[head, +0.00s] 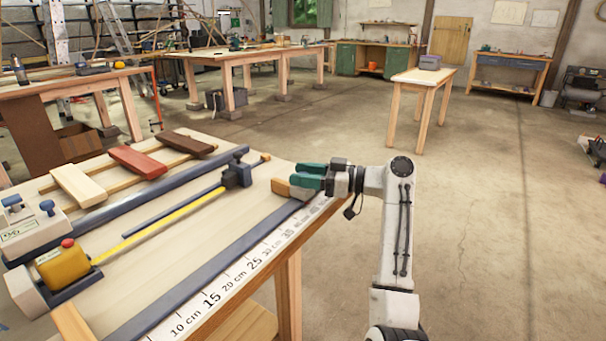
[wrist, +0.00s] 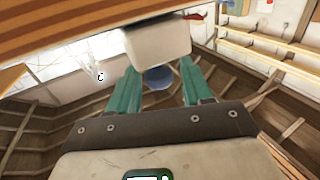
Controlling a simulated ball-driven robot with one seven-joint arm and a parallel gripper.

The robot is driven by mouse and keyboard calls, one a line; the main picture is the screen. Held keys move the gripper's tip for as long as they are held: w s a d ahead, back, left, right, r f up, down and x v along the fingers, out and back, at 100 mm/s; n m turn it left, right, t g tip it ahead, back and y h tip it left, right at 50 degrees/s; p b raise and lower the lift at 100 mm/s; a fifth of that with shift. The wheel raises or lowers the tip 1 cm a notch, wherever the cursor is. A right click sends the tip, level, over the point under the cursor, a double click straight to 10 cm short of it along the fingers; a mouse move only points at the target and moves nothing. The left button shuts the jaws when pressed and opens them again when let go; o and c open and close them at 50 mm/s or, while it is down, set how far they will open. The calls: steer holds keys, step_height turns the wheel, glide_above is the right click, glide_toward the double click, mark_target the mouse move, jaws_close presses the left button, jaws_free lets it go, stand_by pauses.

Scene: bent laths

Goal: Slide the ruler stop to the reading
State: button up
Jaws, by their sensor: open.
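A white ruler scale (head: 222,284) with printed centimetre marks runs along the bench's front edge, beside a dark blue rail (head: 215,262). A small wooden block (head: 290,188) sits at the rail's far end, touching or just beside my gripper (head: 299,178); I cannot tell which, or whether it is the stop. My gripper has teal fingers and reaches over the bench's far right corner. In the wrist view the fingers (wrist: 159,88) are spread apart. A pale block (wrist: 158,45) and a blue round part (wrist: 158,78) show between and beyond them. The stop's exact reading is hidden.
A yellow tape measure (head: 65,268) lies on the bench (head: 190,238), its tape reaching a dark blue block (head: 236,174). Cream (head: 78,185), red (head: 138,161) and brown (head: 188,143) pieces lie behind.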

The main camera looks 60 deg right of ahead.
steer(key=v, duration=1)
steer(key=shift+s+d, duration=0.15)
